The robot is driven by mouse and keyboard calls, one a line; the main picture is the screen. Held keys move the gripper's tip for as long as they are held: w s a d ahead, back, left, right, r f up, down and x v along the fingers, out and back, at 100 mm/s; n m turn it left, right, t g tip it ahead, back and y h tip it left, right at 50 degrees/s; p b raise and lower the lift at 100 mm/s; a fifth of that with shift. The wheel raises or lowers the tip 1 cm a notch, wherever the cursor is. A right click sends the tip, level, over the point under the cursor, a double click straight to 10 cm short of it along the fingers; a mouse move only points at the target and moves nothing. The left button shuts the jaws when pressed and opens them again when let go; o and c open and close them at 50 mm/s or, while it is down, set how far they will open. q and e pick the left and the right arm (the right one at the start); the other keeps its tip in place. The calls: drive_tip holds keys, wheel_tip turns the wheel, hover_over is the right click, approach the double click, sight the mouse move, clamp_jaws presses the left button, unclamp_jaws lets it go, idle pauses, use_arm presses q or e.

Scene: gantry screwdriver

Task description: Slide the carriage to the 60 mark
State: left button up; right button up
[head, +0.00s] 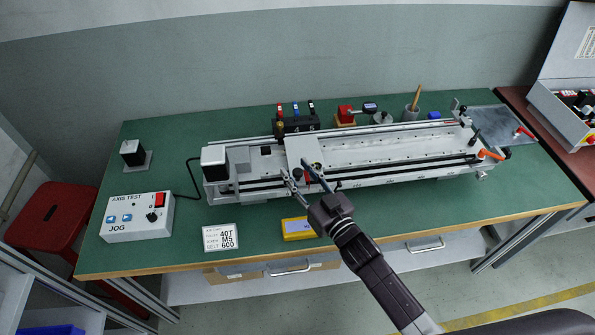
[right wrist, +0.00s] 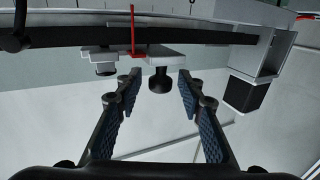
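The gantry (head: 395,155) is a long white linear axis lying across the green bench. Its carriage (head: 304,150), a white plate, stands left of the middle of the rails. In the right wrist view the carriage's front edge (right wrist: 178,57) carries a red pointer (right wrist: 133,35) and a black knob (right wrist: 159,82). My right gripper (head: 312,183) is at the carriage's front side. It is open, with its fingers (right wrist: 160,92) to either side of the knob's line and no visible contact. The scale figures are too small to read. My left gripper is not in view.
A control box (head: 138,217) marked JOG, a printed card (head: 221,238) and a yellow box (head: 298,228) lie in front of the gantry. Small tools and a cup (head: 411,114) stand behind it. Orange-handled levers (head: 489,155) are at its right end.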

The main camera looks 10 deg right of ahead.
drive_tip(key=v, duration=1.2)
